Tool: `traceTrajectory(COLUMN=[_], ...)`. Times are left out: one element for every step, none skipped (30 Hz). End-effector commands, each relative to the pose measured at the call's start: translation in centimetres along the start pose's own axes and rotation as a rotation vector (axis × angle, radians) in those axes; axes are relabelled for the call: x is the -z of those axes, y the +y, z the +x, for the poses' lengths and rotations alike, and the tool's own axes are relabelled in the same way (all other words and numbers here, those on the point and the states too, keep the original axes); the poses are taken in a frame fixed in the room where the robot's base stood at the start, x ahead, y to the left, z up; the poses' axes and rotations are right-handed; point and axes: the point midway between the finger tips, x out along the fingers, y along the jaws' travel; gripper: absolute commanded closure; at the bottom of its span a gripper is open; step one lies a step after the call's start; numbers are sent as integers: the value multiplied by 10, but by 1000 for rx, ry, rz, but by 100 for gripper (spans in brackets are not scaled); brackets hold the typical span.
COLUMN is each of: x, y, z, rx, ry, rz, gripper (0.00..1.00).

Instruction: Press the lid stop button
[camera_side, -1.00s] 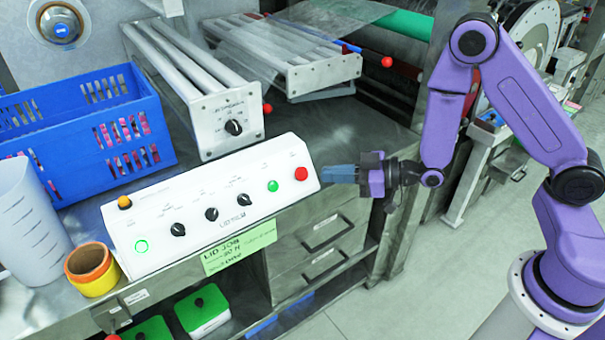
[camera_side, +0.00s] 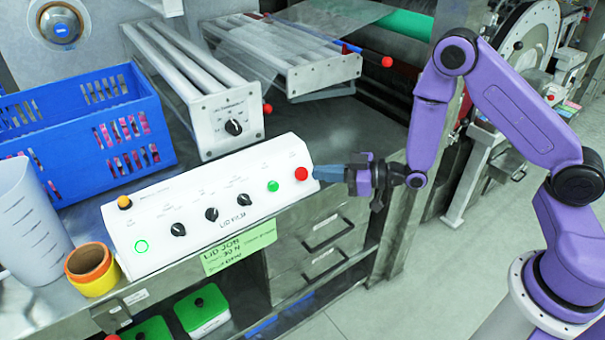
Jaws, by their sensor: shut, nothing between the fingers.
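A white sloped control panel (camera_side: 158,221) lettered for the lid lies on the metal bench. Its red button (camera_side: 301,174) is at the panel's right end, with a green button (camera_side: 273,186) just left of it. Three black knobs, an orange knob and a lit green ring button (camera_side: 141,246) are further left. My gripper (camera_side: 316,173) is shut and empty, pointing left. Its blue fingertips are at the panel's right end, very close to the red button. I cannot tell whether they touch it.
A blue crate (camera_side: 143,110) and a clear measuring jug (camera_side: 32,225) stand at the left, with a yellow-orange tape roll (camera_side: 92,270) in front. A white roller unit (camera_side: 226,125) stands behind the panel. A green note (camera_side: 238,248) hangs below its front edge.

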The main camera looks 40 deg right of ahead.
Motion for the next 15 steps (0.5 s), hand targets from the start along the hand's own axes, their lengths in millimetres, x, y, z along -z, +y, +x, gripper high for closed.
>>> traceTrajectory(x=[-4,-6,-8,-10,-12,-14,-15,-16,-18,-19,-20,-21,-22,-22,-23], y=[4,6,9,11,12,14,16,17,18,19,20,22,22,23,23], z=[5,7,11,13,15,18,20,22,24,26,27,29,29,30,31], rx=[-2,-3,-3,-3,-2,-1,-2,-2,-1,-1,-1,-1,-2,-2,-1], ry=[1,0,0,-1,0,-1,0,1,0,0,0,-1,-1,-1,-1], rz=[0,0,0,0,-1,0,-1,-1,-1,-1,-1,-1,-1,-1,-1], gripper=[100,100,100,100,100,100,100,100,100,100,100,100,100,100,100])
